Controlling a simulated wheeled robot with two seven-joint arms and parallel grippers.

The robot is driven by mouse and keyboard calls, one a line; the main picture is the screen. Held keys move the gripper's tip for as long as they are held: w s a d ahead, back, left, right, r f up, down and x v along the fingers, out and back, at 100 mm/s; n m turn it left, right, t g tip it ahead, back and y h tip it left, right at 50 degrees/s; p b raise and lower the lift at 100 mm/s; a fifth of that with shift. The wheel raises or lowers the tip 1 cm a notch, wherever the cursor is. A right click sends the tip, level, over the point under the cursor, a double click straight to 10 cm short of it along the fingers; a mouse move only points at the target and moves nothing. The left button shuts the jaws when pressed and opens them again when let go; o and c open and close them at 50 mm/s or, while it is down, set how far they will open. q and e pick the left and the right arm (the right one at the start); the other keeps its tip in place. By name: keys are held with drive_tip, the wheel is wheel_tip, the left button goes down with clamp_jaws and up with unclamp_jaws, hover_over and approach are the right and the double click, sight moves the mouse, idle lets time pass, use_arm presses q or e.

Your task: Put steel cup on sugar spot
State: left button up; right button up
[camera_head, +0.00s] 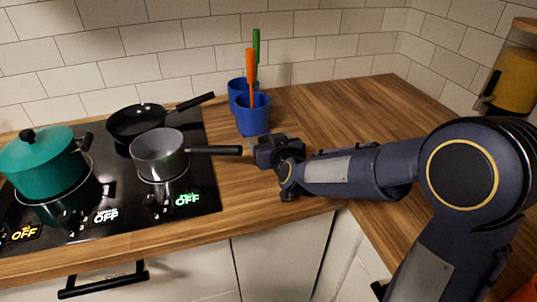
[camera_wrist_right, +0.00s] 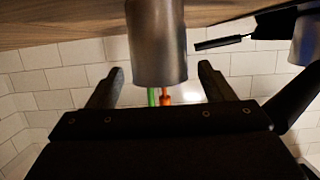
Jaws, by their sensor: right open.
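The steel cup (camera_wrist_right: 157,40) is a plain grey metal cylinder, seen in the right wrist view, which is upside down. It stands ahead of my right gripper (camera_head: 270,152), roughly centred between the two spread fingers. The gripper is open; I cannot tell how deep the cup sits between the fingers, and no grip shows. In the head view the cup cannot be made out clearly near the gripper. No marked sugar spot can be picked out. My left gripper is not in view.
Blue holders (camera_head: 253,116) with orange and green utensils stand just behind my right gripper. A grey saucepan (camera_head: 158,157) points its black handle (camera_head: 215,150) toward it. A black pan (camera_head: 136,122) and teal pot (camera_head: 42,165) are on the stove. The counter (camera_head: 345,108) at back right is clear.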

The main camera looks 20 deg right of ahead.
drive_tip(key=shift+x, duration=0.8)
drive_tip(key=c, duration=1.2)
drive_tip(key=shift+r, duration=0.1)
